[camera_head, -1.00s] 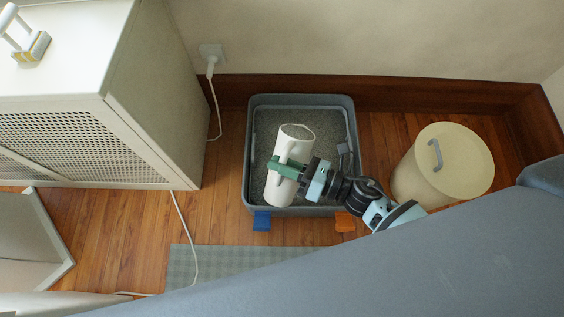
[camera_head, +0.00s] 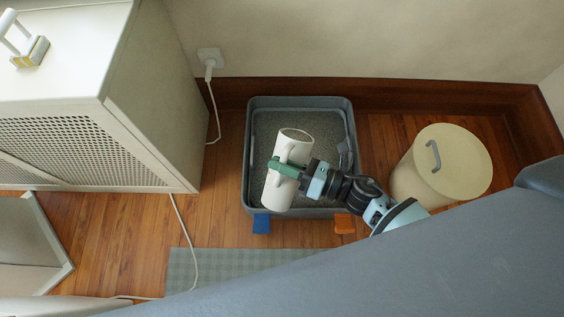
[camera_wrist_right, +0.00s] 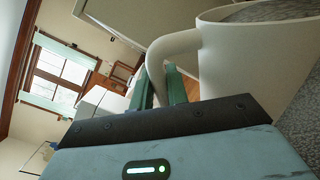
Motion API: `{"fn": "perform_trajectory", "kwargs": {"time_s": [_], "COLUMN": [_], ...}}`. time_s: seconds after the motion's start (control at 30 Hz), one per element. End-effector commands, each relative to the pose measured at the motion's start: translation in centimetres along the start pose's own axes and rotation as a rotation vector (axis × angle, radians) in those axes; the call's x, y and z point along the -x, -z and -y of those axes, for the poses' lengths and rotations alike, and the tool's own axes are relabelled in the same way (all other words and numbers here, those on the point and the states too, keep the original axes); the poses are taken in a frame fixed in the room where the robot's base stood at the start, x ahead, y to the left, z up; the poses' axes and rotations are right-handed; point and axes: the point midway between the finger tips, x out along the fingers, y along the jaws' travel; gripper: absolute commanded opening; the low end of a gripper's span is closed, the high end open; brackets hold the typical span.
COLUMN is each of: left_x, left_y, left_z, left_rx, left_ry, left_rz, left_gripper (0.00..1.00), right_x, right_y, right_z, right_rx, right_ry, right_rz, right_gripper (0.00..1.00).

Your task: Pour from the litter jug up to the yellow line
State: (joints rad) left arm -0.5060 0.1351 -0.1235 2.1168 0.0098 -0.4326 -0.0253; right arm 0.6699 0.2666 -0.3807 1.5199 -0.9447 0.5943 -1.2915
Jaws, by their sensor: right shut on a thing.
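The white litter jug (camera_head: 288,150) is over the grey litter tray (camera_head: 350,118) in the head view, tilted with its mouth toward the back wall. Grey-brown litter shows in its mouth, also in the right wrist view (camera_wrist_right: 268,10). My right gripper (camera_head: 285,169) is shut on the jug's handle (camera_wrist_right: 172,44); its green fingers are on either side of the handle in the wrist view. Grey litter (camera_head: 264,127) covers the visible tray floor. I cannot make out the yellow line or a falling stream. My left gripper is not in view.
A lidded cream bin (camera_head: 455,165) stands right, a perforated cabinet (camera_head: 150,110) left. A white cable (camera_head: 183,228) crosses the floor.

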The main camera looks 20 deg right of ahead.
Motion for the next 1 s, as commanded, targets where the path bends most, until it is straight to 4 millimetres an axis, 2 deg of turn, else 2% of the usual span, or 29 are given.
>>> {"fn": "perform_trajectory", "kwargs": {"time_s": [1.0], "left_x": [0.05], "left_y": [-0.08], "left_z": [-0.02], "left_rx": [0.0], "left_ry": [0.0], "left_rz": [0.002], "left_gripper": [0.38], "right_x": [-0.15], "right_y": [-0.58], "right_z": [0.4], "right_rx": [-0.085], "right_ry": [-0.007], "right_rz": [0.004], "right_gripper": [0.0]}}
